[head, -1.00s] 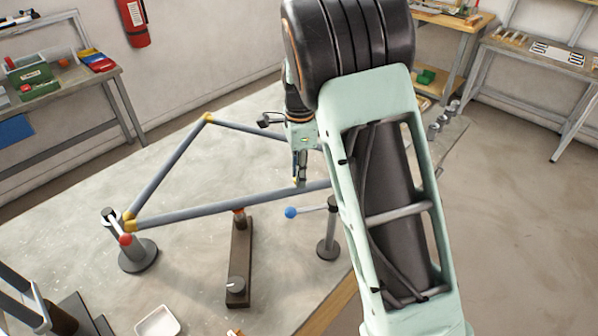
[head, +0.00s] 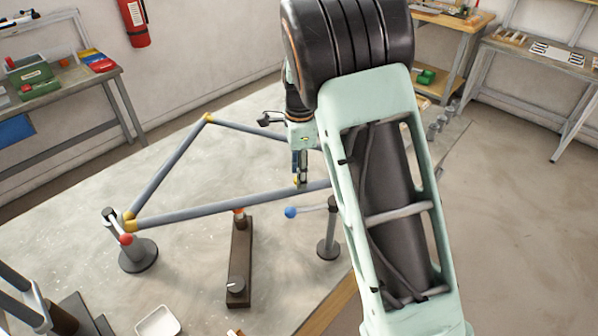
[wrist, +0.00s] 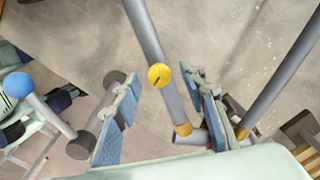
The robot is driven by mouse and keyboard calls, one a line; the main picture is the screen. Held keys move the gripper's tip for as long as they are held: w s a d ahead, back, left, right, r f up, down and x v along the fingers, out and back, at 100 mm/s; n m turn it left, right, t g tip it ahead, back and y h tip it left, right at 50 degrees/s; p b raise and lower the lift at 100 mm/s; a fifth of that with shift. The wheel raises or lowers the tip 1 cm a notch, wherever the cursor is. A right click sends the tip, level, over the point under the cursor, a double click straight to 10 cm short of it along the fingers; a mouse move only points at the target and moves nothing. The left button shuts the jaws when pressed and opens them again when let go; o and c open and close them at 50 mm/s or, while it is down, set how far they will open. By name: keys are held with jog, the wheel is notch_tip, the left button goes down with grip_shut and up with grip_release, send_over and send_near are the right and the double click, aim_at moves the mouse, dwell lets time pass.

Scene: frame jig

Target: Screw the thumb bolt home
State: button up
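The yellow thumb bolt (wrist: 159,75) has a round head with a dark slot-like mark and sits on a grey frame tube (wrist: 151,38). In the head view, a small yellow spot on the lower tube (head: 240,202) shows right at my fingertips. My gripper (wrist: 161,84) is open, with one blue-padded finger on each side of the bolt head. Gaps show between the head and both fingers; I cannot tell how far the tips are above it. In the head view, my gripper (head: 300,181) points down over the tube, its far side partly hidden.
A clamp post with a blue ball handle (head: 290,212) stands close to my gripper. A post with a red ball (head: 126,239) holds the frame's left corner. A dark bar fixture (head: 238,262) and a white tray (head: 157,322) are at the front.

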notch_tip(320, 180, up, 12)
dwell(0.5)
